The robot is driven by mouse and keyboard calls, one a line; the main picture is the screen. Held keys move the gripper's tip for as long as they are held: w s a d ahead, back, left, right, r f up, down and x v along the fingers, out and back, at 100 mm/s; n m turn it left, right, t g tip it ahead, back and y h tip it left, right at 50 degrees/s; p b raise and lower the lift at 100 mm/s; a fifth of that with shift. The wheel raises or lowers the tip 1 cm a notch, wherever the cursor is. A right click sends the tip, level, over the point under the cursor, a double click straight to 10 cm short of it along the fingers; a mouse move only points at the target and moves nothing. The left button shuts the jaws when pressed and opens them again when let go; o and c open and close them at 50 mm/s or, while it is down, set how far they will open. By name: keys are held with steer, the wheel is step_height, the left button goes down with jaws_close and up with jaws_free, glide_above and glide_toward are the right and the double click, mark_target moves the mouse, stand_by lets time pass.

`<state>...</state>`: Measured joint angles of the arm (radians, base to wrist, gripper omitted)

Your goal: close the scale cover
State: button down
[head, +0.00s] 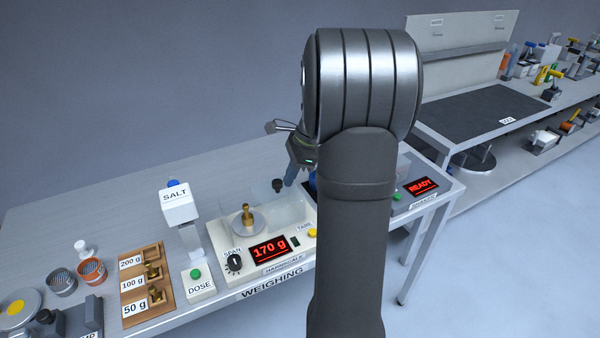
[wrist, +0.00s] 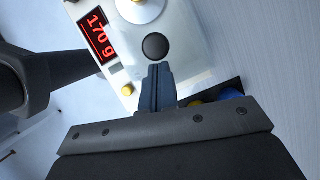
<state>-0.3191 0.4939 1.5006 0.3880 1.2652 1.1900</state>
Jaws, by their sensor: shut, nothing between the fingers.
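The scale (head: 290,256) is a cream box with a red 170 g display (head: 270,249). A brass weight (head: 246,217) stands on its round metal pan (head: 240,228). A dark round knob (head: 277,185) rises at the back right of the scale and also shows in the wrist view (wrist: 155,46). A clear cover seems to go with the knob, but its outline is too faint to tell how it stands. My gripper (head: 290,182) is shut and empty, its fingers pointing down just right of the knob. In the wrist view the fingertips (wrist: 157,68) appear close to the knob; contact cannot be told.
The salt dispenser (head: 179,205) stands left of the scale, with a wooden weight tray (head: 146,284) beyond it. A READY display unit (head: 420,186) is to the right. My arm hides the table between it and the scale. The table behind the scale is clear.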

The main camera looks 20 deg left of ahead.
mark_target(275, 197)
steer(key=s+a, duration=0.7)
steer(key=shift+d, duration=0.1)
steer(key=w+d, duration=0.1)
steer(key=d, duration=0.1)
steer(key=w+d+r, duration=0.1)
steer(key=w+d, duration=0.1)
steer(key=shift+r, duration=0.15)
steer(key=v, duration=0.8)
steer(key=shift+r, duration=0.35)
